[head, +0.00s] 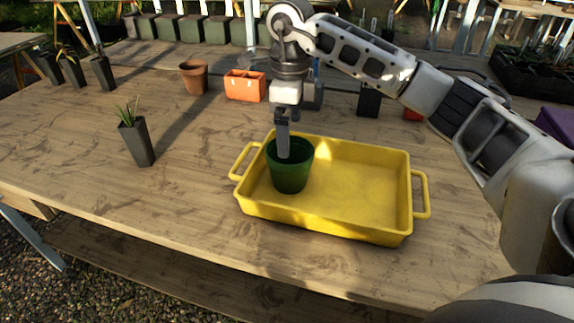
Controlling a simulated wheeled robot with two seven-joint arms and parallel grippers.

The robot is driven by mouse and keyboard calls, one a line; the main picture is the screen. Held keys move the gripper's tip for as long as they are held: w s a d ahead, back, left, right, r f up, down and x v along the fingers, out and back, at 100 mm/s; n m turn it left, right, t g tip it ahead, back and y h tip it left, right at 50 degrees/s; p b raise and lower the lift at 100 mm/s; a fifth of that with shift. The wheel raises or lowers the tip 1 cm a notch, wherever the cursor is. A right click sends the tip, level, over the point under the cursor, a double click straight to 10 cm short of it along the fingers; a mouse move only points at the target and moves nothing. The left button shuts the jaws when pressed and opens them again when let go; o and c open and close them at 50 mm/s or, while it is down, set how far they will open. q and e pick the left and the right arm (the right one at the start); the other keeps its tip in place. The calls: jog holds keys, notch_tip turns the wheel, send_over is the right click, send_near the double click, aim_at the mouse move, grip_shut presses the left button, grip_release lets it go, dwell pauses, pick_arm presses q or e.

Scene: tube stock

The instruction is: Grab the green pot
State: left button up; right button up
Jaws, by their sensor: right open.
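A round dark green pot (289,178) stands upright in the left part of a yellow tray (360,226) on the wooden table. My right gripper (284,152) points straight down at the pot, with a finger reaching into its mouth. The fingertips are partly hidden by the pot's rim, and I cannot tell whether they touch its wall. The right gripper is open, and the pot rests on the tray floor. My left gripper is not in view.
A tall grey pot with a plant (138,144) stands left of the tray. A terracotta pot (194,78) and an orange container (245,86) stand behind it. Several dark pots line the far left edge. The tray's right part and the table's front left are clear.

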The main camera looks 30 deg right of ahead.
aim_at(290, 167)
jog(key=f, duration=0.9)
jog(key=shift+s+a+f+p, duration=0.2)
jog(key=shift+f+p, duration=0.1)
jog(key=shift+f, duration=0.1)
jog(key=c, duration=0.8)
